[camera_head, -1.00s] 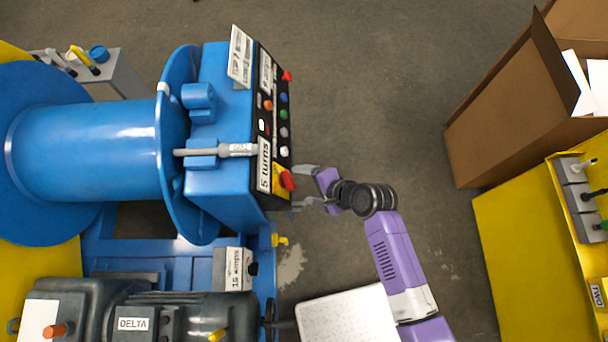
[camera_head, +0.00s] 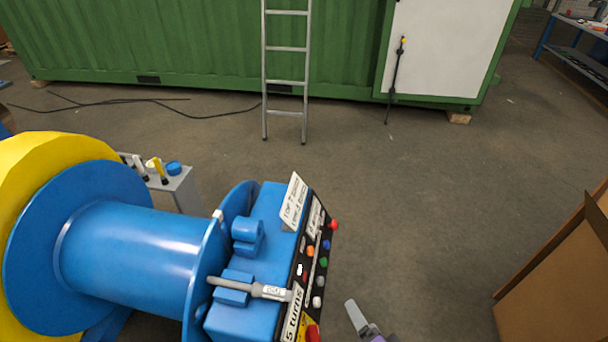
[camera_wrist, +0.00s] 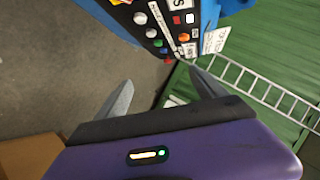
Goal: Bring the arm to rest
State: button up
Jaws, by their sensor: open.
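My gripper is at the bottom of the head view, where one grey finger (camera_head: 357,318) and a bit of purple show beside the control panel. In the wrist view my gripper (camera_wrist: 160,100) shows two grey fingers spread wide with nothing between them. Ahead of them is the black control panel (camera_wrist: 165,22) with coloured buttons. The same panel (camera_head: 316,262) sits on the right side of the blue machine (camera_head: 262,208) in the head view. My gripper is apart from the panel, to its right. Most of my arm is out of the head view.
A blue drum (camera_head: 135,250) stands left of the panel. A cardboard box (camera_head: 555,285) is at the lower right. A ladder (camera_head: 287,48) leans by a green container (camera_head: 180,40) at the back. The floor (camera_head: 430,190) between panel, box and container is clear.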

jog(key=s+d+r+n+t+h+b, duration=0.1)
jog(key=s+d+r+n+b, duration=0.1)
jog(key=s, duration=0.7)
jog(key=s+d+r+n+t+b, duration=0.1)
jog(key=s+d+r+n+b, duration=0.1)
jog(key=s+r+n, duration=0.2)
jog(key=s+d+r+n+t+h+b, duration=0.1)
jog(key=s+d+r+n+b, duration=0.1)
jog(key=s+r, duration=0.6)
jog(key=s+n, duration=0.1)
jog(key=s, duration=0.6)
jog(key=shift+h, duration=0.3)
